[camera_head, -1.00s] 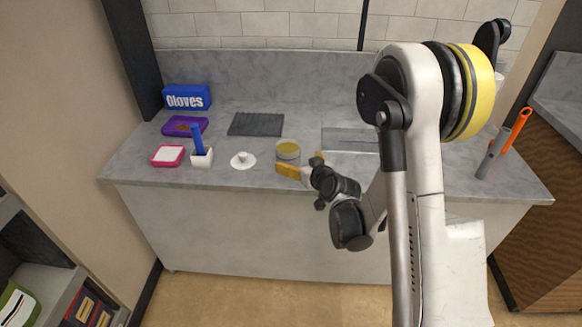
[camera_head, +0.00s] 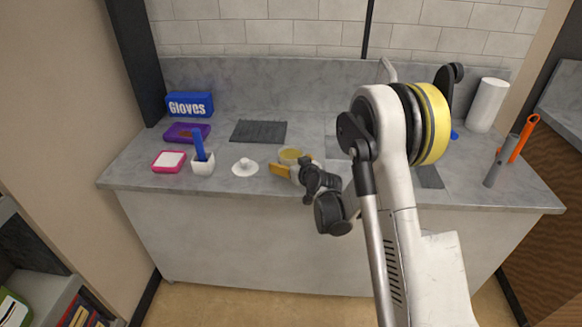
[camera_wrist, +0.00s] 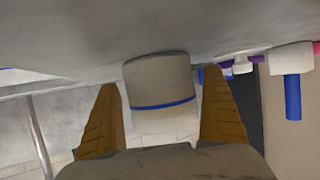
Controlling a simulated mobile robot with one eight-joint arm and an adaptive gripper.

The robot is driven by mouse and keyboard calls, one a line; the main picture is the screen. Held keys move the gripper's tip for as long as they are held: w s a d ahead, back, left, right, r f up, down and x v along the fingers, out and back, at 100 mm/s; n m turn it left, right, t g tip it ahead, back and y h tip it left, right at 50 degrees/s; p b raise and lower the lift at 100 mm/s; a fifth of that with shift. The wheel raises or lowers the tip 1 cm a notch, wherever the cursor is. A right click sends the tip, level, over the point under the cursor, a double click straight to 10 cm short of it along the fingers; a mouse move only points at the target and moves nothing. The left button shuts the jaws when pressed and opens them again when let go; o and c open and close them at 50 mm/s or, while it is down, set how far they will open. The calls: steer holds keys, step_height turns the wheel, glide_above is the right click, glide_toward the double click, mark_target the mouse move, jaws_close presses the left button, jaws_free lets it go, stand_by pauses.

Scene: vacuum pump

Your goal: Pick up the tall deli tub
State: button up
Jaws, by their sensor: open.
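The deli tub (camera_head: 291,154) stands upright on the counter, a round pale container with a yellowish top, partly hidden behind my gripper. In the wrist view the tub (camera_wrist: 158,82) appears inverted, greyish with a blue band and a paler section. My gripper (camera_wrist: 160,82) is open, with one orange-yellow finger on each side of the tub and a visible gap on both sides. In the head view my gripper (camera_head: 290,166) is at the tub's near side, low over the counter.
Left of the tub on the counter (camera_head: 240,190) are a white knobbed lid (camera_head: 245,167), a white holder (camera_head: 202,166) with a blue handle, and a pink-rimmed tray (camera_head: 169,161). A dark mat (camera_head: 258,131) lies behind. A paper roll (camera_head: 487,105) stands at the right.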

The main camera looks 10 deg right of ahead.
mark_target(287, 150)
steer(key=c, duration=1.3)
steer(key=shift+r, duration=0.25)
steer(key=shift+r+p, duration=1.25)
steer(key=shift+r, duration=0.6)
steer(key=shift+s+d+r+p, duration=0.7)
steer(key=shift+s+d+r, duration=0.35)
steer(key=shift+d, duration=0.6)
steer(key=shift+s+d+r+p, duration=0.8)
steer(key=shift+d+r, duration=0.4)
steer(key=shift+d, duration=0.5)
steer(key=shift+s+d+r+p, duration=0.65)
steer(key=shift+s+d+r, duration=0.4)
steer(key=shift+d, duration=0.6)
steer(key=shift+d+r, duration=0.1)
